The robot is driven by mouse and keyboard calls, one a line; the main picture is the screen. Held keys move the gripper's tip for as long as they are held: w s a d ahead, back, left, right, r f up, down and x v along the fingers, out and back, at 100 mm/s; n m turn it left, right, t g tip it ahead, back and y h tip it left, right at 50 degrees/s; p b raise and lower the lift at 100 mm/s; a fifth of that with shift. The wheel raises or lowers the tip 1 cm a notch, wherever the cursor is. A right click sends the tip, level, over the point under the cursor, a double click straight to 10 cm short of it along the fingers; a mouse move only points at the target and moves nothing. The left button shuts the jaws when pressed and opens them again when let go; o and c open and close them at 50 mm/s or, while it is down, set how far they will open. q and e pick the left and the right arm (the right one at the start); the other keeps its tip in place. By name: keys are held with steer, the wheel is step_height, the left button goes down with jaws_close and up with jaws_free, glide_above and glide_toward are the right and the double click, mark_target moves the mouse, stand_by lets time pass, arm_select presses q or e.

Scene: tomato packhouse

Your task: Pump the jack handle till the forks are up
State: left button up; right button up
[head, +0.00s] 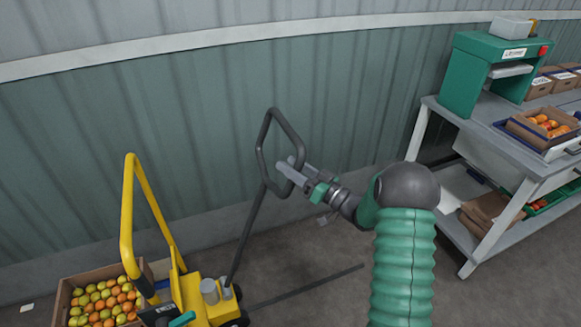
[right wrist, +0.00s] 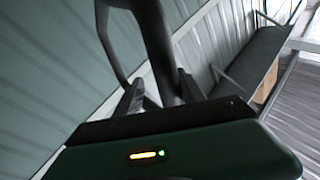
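The jack handle (head: 243,236) is a dark bar rising from the yellow jack (head: 197,295), tilted right, with a closed loop at its top. My right gripper (head: 291,171) is at the right side of this loop. In the right wrist view the dark handle bar (right wrist: 160,50) runs between the two fingers of my right gripper (right wrist: 160,80), which look shut around it. A grey pump cylinder (head: 210,291) stands at the handle's foot. The forks cannot be made out clearly.
A yellow frame (head: 127,215) stands left of the handle. A carton of tomatoes (head: 62,300) is at lower left. A corrugated wall (head: 200,130) is close behind the handle. A workbench (head: 477,133) with a green machine (head: 470,75) stands at right. A thin dark strip (head: 305,287) lies on the floor.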

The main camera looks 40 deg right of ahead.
steer(key=shift+s+d+f, duration=0.1)
steer(key=shift+s+f, duration=0.05)
steer(key=shift+s+d+f, duration=0.15)
steer(key=shift+s, duration=0.15)
steer(key=v, duration=1.6)
steer(key=shift+b, duration=0.35)
